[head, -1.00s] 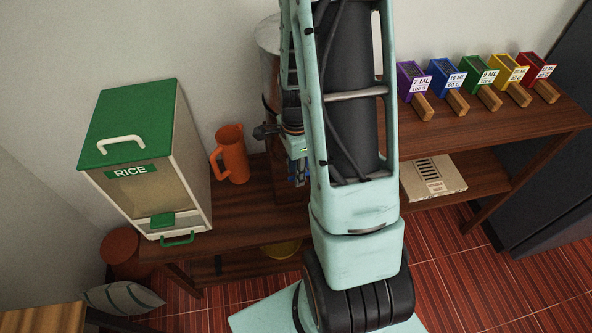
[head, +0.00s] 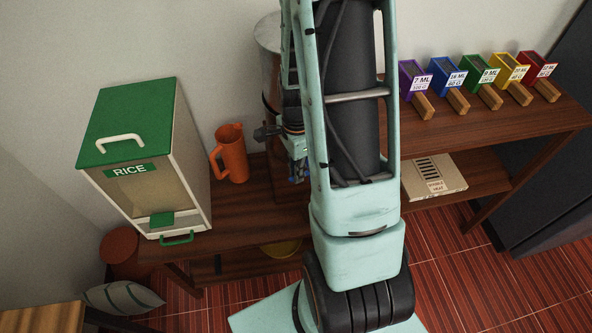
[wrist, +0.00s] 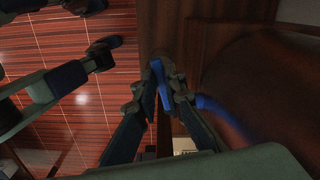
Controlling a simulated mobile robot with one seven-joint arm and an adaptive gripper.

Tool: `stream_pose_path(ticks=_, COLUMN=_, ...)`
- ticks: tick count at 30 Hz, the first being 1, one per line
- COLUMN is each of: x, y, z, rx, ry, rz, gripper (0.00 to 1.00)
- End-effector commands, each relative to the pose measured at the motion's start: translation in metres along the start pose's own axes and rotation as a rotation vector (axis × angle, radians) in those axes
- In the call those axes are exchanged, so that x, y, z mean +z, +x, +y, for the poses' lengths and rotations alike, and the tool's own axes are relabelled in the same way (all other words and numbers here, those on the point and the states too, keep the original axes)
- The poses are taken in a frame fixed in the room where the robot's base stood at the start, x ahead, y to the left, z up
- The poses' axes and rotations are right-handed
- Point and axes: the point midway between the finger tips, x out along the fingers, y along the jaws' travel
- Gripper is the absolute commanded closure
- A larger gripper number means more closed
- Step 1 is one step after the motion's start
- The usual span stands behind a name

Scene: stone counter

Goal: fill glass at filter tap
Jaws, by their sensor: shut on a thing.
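My gripper (wrist: 163,75) is shut in the wrist view, its two dark fingers meeting with blue between them. I cannot make out what it holds. In the head view my gripper (head: 297,172) is small and partly behind my arm, low in front of a tall dark vessel. The vessel (head: 268,38) has a pale metal top and is mostly hidden by my arm. A dark rounded body fills the right of the wrist view, with a blurred blue strip (wrist: 226,115) beside the fingers. I cannot clearly identify a glass or a tap in either view.
An orange jug (head: 232,155) stands left of my gripper, beside a rice dispenser (head: 137,160) with a green lid. Several coloured scoop boxes (head: 447,75) line the right side of the shelf (head: 500,125). A flat box (head: 433,177) lies on the lower shelf.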

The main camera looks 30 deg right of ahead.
Motion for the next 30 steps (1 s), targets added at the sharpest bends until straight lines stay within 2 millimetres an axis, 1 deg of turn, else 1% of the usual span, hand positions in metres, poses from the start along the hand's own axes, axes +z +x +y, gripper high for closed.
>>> stream_pose_path(ticks=6, x=0.0000, y=0.0009, z=0.0056, rx=-0.002, ry=-0.116, rz=0.000, gripper=1.00)
stream_pose_path(ticks=16, x=0.0000, y=-0.0003, z=0.0065, rx=-0.001, ry=-0.134, rz=0.000, gripper=1.00)
stream_pose_path(ticks=17, x=0.0000, y=-0.0002, z=0.0065, rx=-0.001, ry=-0.134, rz=0.000, gripper=0.89)
stream_pose_path(ticks=21, x=-0.0001, y=-0.0002, z=0.0064, rx=-0.001, ry=-0.133, rz=0.000, gripper=0.74)
stream_pose_path(ticks=22, x=-0.0001, y=-0.0002, z=0.0065, rx=-0.001, ry=-0.133, rz=0.000, gripper=0.72)
stream_pose_path(ticks=30, x=-0.0003, y=-0.0009, z=0.0064, rx=-0.002, ry=-0.132, rz=0.000, gripper=0.72)
